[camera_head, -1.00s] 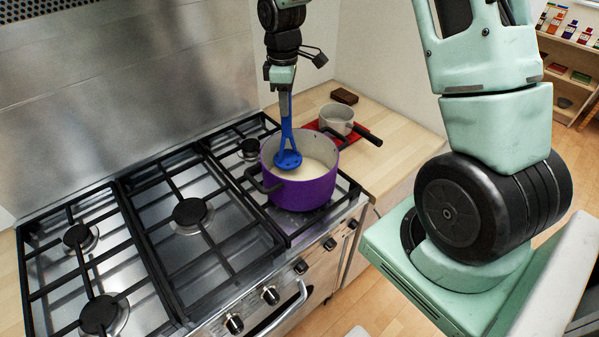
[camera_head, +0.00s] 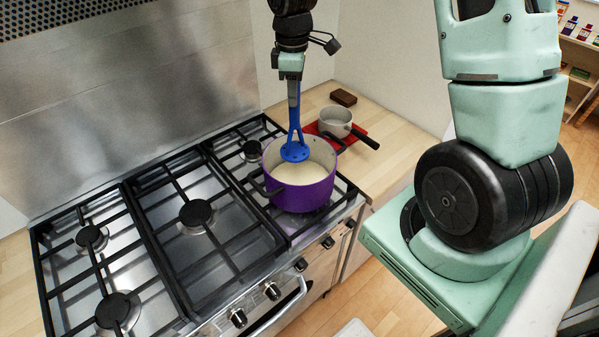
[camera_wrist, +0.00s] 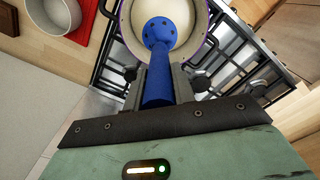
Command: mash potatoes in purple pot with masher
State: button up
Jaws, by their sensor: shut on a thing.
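The purple pot (camera_head: 302,195) stands on the right-hand burner of the range cooker, with a pale, smooth mass (camera_head: 300,173) inside that looks like mashed potato. The blue masher (camera_head: 295,151) points down over the pot opening, its round perforated head at or just above the pale mass; I cannot tell whether it touches. My gripper (camera_head: 293,82) is above the pot, shut on the masher handle. In the wrist view the masher handle (camera_wrist: 157,88) sits between the two fingers, and its head overlaps the pot (camera_wrist: 207,47). The pot's far inside is partly hidden by the head.
A white saucepan (camera_head: 336,122) with a dark handle stands on a red mat (camera_head: 312,129) on the wooden counter right of the pot. A small brown block (camera_head: 343,97) lies behind it. The other burners (camera_head: 197,213) are bare. A wall and metal backsplash stand behind.

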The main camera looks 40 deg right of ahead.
jog(key=r+p, duration=0.1)
jog(key=s+r+p, duration=0.1)
jog(key=s+r, duration=0.1)
jog(key=r, duration=0.1)
jog(key=shift+p, duration=0.4)
dwell(0.4)
